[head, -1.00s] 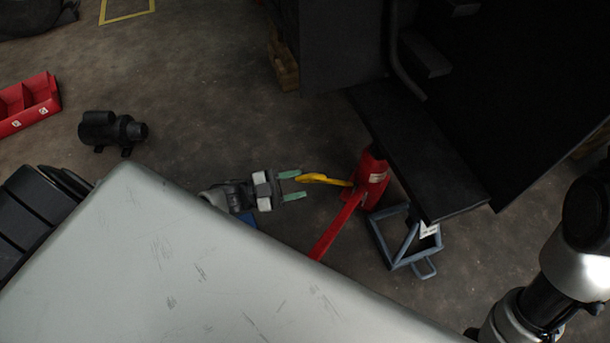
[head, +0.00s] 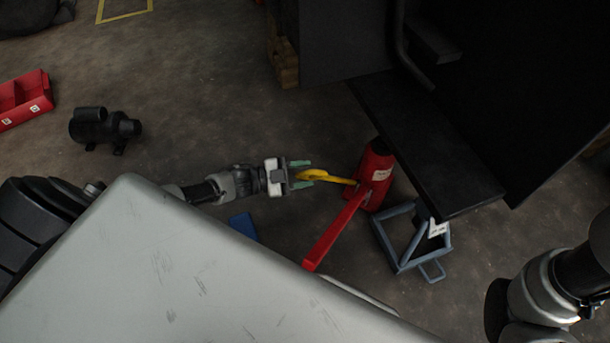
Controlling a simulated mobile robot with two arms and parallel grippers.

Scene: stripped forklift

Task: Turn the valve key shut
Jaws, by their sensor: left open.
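The yellow valve key (head: 332,179) sticks out to the left from the base of the red bottle jack (head: 377,172). My left gripper (head: 303,175) is open, its two green-tipped fingers pointing right. The key's outer end lies between or just under the fingers; I cannot tell whether they touch it. A red lever handle (head: 335,230) runs from the jack down to the left. On the right, part of my right arm shows, but its gripper is out of view.
The dark forklift body and its step (head: 430,150) overhang the jack. A blue-grey metal stand (head: 410,240) is right of the jack. A black motor (head: 103,128) and a red bin (head: 25,98) lie at left. A blue object (head: 243,227) shows below my left arm.

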